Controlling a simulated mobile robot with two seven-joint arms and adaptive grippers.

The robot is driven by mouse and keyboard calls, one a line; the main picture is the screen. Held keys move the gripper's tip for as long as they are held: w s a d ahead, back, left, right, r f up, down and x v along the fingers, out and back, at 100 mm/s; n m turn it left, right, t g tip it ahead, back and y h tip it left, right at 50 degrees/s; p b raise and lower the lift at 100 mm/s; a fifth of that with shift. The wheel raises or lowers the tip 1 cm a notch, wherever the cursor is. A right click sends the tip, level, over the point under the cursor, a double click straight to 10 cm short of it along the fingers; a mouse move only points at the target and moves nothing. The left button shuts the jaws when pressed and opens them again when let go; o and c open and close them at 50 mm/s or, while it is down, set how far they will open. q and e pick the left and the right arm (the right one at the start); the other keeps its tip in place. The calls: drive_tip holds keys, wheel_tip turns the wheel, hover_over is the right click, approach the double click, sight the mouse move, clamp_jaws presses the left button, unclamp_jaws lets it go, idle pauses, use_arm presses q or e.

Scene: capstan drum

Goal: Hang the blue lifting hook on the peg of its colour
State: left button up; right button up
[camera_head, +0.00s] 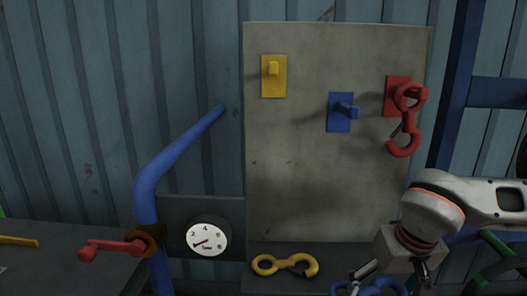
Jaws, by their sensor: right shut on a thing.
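The blue lifting hook (384,283) shows at the bottom edge, partly cut off by the frame. My right gripper (418,274) comes in from the right and is shut on the blue hook; the exact grip is hard to see. The blue peg (347,110) sticks out from a blue plate on the grey board (290,160), above and left of the gripper. Nothing hangs on the blue peg. My left gripper is not in view.
A red hook (408,125) hangs on the red plate (391,88) right of the blue peg. The yellow peg (273,69) is empty. A yellow hook (285,265) lies below the board. A blue pipe (150,190), red handle (115,247) and gauge (208,237) stand left.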

drive_tip(key=shift+s+a+f, duration=0.15)
drive_tip(key=shift+s+a, duration=0.05)
drive_tip(key=shift+s, duration=0.3)
drive_tip(key=w+d+r, duration=0.2)
drive_tip(key=w+r, duration=0.1)
drive_tip(key=w, duration=0.3)
drive_tip(key=w+d+r, duration=0.2)
drive_tip(key=w+r, duration=0.2)
drive_tip(key=w, duration=0.1)
drive_tip(key=shift+w+d+r+m, duration=0.15)
drive_tip(key=shift+w+d+m, duration=0.15)
drive_tip(key=shift+w, duration=0.05)
wheel_tip(320, 180, down, 5)
drive_tip(key=shift+f, duration=0.1)
wheel_tip(320, 180, down, 3)
drive_tip(key=shift+f+p, duration=0.1)
drive_tip(key=shift+p, duration=0.2)
drive_tip(key=shift+f, duration=0.6)
drive_tip(key=shift+f, duration=0.2)
